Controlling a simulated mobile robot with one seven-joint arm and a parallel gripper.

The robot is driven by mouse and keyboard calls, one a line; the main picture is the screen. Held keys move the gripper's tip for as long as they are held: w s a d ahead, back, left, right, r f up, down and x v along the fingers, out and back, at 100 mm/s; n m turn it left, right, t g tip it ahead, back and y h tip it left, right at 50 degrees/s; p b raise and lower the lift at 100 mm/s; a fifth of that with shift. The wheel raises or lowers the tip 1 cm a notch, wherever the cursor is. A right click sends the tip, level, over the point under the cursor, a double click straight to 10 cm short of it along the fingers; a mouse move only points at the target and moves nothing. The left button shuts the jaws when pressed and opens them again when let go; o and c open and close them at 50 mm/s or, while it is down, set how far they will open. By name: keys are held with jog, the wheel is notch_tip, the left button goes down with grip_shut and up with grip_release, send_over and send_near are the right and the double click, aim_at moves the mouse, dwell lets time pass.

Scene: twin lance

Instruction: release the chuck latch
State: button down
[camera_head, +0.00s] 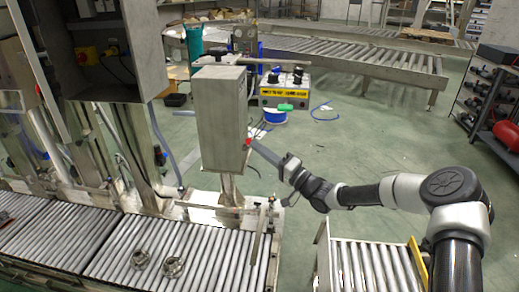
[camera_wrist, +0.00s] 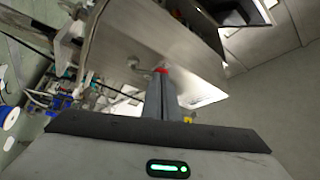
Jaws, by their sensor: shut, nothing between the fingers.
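A tall grey metal box (camera_head: 221,120) stands on a post beside the roller conveyor. A small red part (camera_head: 248,142) sits low on its right side; I cannot tell whether this is the chuck latch. My gripper (camera_head: 254,146) reaches in from the right, with its fingertips at the red part. In the wrist view, the shut fingers (camera_wrist: 162,84) point at the red part (camera_wrist: 161,70), which shows just beyond their tips against the grey box (camera_wrist: 150,45). Whether they touch it is unclear. Nothing shows between the fingers.
A roller conveyor (camera_head: 165,250) runs along the front left, with two metal rings (camera_head: 173,267) on it. A short roller section (camera_head: 370,270) lies below my arm. A control box (camera_head: 284,90) with black knobs stands behind. Open green floor (camera_head: 375,135) lies to the right.

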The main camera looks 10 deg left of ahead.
jog(key=w+m+h+p, duration=0.1)
jog(key=m+p, duration=0.1)
jog(key=p, duration=0.1)
jog(key=w+r+m+g+h+p, duration=0.1)
jog(key=w+m+h+p, duration=0.1)
jog(key=m+p, duration=0.1)
jog(key=w+r+m+h+p, duration=0.1)
jog(key=m+p, duration=0.2)
jog(key=p, duration=0.1)
jog(key=shift+w+a+r+g+h, duration=0.2)
jog(key=shift+w+r+g+h, duration=0.1)
jog(key=shift+g, duration=0.1)
jog(key=shift+s+d, duration=0.1)
jog(key=shift+s, duration=0.05)
